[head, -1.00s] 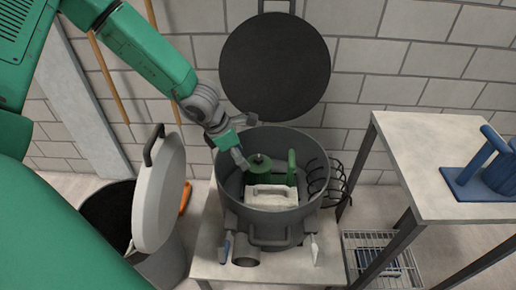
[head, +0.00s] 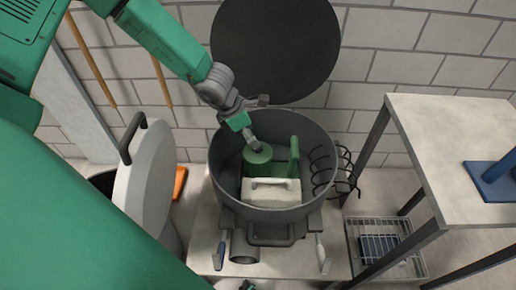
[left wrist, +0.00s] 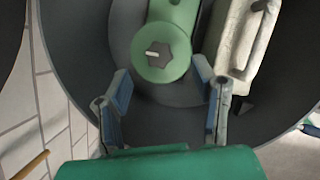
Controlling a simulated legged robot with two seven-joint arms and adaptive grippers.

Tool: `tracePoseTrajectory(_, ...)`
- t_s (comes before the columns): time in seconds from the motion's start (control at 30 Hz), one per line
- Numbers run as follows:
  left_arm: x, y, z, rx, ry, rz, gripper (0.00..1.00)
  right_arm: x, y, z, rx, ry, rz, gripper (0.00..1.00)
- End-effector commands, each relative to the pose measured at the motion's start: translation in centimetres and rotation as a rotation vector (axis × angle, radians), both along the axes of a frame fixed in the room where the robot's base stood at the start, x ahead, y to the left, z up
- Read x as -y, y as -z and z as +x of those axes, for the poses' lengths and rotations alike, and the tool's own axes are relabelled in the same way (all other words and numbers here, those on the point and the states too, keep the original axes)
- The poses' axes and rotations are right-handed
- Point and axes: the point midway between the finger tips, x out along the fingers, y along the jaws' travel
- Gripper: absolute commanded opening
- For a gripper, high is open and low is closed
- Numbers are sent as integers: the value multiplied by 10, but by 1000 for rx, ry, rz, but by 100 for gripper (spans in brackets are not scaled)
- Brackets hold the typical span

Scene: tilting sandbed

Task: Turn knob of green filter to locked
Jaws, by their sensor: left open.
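The green filter (head: 257,160) sits inside a grey round vessel (head: 219,180), with a green upright handle (head: 294,157) beside it. In the left wrist view, its round green top carries a dark hexagonal knob (left wrist: 159,54) with a pale pointer mark aimed roughly left. My left gripper (head: 260,122) reaches into the vessel from the upper left, over the filter. In the left wrist view my left gripper (left wrist: 163,78) is open. Its fingers are spread to either side below the knob, and nothing is between them. In the head view the knob is hidden by a finger.
A white block with a handle (head: 271,191) lies beside the filter in the vessel. The dark round lid (head: 275,50) stands raised behind. A grey lid (head: 150,190) stands left. A table (head: 440,140) with a blue object (head: 492,178) is at right.

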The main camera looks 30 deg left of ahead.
Motion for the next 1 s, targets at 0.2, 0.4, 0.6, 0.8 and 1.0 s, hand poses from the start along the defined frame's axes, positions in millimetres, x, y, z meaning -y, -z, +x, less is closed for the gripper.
tracePoseTrajectory(0.2, 8, 38, 11, 0, 0, 0, 52, 0, 16, 0, 0, 0, 0, 53)
tracePoseTrajectory(0.4, 13, 52, 17, 1, 0, 0, 52, 0, 19, 0, 0, -1, 1, 53)
tracePoseTrajectory(0.6, 14, 52, 18, 2, 0, 3, 52, 0, 19, 0, 1, -1, 0, 53)
tracePoseTrajectory(0.8, 13, 53, 18, 2, -1, -1, 24, 0, 19, 0, 1, -1, 0, 53)
tracePoseTrajectory(1.0, 12, 54, 18, 1, -1, -1, 4, 0, 19, 0, 1, -1, 0, 53)
